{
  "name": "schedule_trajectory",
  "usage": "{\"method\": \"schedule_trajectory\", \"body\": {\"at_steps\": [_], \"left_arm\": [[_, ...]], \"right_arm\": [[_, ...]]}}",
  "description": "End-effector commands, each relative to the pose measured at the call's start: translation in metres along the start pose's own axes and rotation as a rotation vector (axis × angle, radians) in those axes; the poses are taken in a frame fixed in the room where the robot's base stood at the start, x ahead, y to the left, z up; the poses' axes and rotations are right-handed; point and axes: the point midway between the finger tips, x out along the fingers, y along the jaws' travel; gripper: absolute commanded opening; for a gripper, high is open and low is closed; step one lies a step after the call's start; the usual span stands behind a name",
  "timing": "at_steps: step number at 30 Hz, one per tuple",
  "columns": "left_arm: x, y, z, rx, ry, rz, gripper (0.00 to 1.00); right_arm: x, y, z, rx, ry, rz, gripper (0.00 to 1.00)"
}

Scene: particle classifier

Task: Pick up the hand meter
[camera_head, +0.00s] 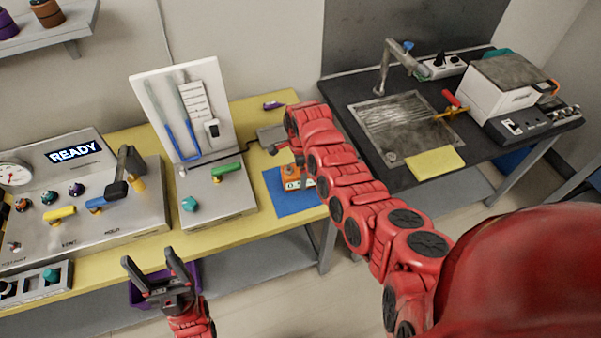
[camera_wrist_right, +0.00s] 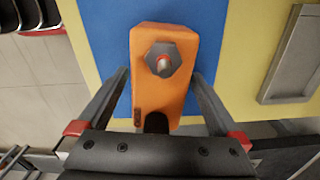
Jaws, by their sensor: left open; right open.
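The orange hand meter (camera_head: 291,183) sits on a blue mat (camera_head: 290,206) on the yellow bench, partly hidden by my right arm in the head view. In the right wrist view the hand meter (camera_wrist_right: 178,95) is a tapered orange block with a grey hexagonal knob and a red-tipped post. My right gripper (camera_wrist_right: 159,76) is open, one finger on each side of the meter, with small gaps visible. Its fingers are hidden in the head view. My left gripper (camera_head: 149,257) is open and empty in front of the bench.
A white-backed panel unit (camera_head: 222,205) stands left of the mat. A control console (camera_head: 120,215) reading READY is further left. A dark sink table (camera_head: 400,165) stands at right. A grey tray (camera_wrist_right: 296,60) lies beside the mat.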

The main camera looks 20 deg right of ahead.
Motion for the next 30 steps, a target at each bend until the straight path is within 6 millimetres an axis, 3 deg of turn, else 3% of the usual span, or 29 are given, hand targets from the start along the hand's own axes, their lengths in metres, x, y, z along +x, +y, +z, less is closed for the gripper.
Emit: {"method": "schedule_trajectory", "body": {"at_steps": [14,30], "left_arm": [[0.0029,-0.0002,-0.0005,0.000,0.000,0.000,0.69],[0.0029,-0.0002,-0.0005,0.000,0.000,0.000,0.69]], "right_arm": [[0.0126,0.0005,-0.0006,0.002,0.000,0.000,1.00],[0.0123,0.0004,-0.0005,0.002,0.000,0.000,0.05]]}}
